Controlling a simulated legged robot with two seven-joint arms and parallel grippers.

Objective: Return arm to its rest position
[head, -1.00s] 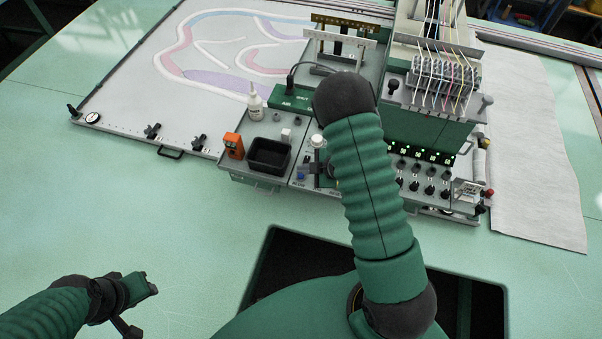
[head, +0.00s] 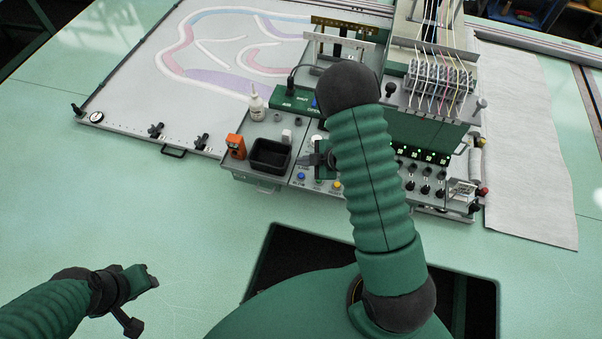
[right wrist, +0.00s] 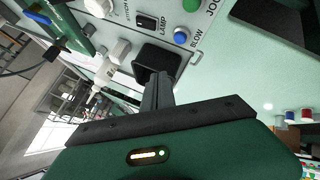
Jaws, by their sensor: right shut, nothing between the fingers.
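My right arm (head: 370,175) rises from the lower middle of the head view and bends over the control panel (head: 318,183). My right gripper (head: 312,160) is partly hidden behind this arm, above the panel beside the black bin (head: 270,155). In the right wrist view its dark fingers (right wrist: 158,80) are together with nothing held, in front of the panel with a blue button (right wrist: 181,37) and a black lamp switch (right wrist: 146,23).
An orange device (head: 236,146) and a white bottle (head: 256,104) stand near the bin. A thread rack (head: 440,80) with coloured strands is at the upper right. A patterned canvas (head: 215,60) lies at the upper left.

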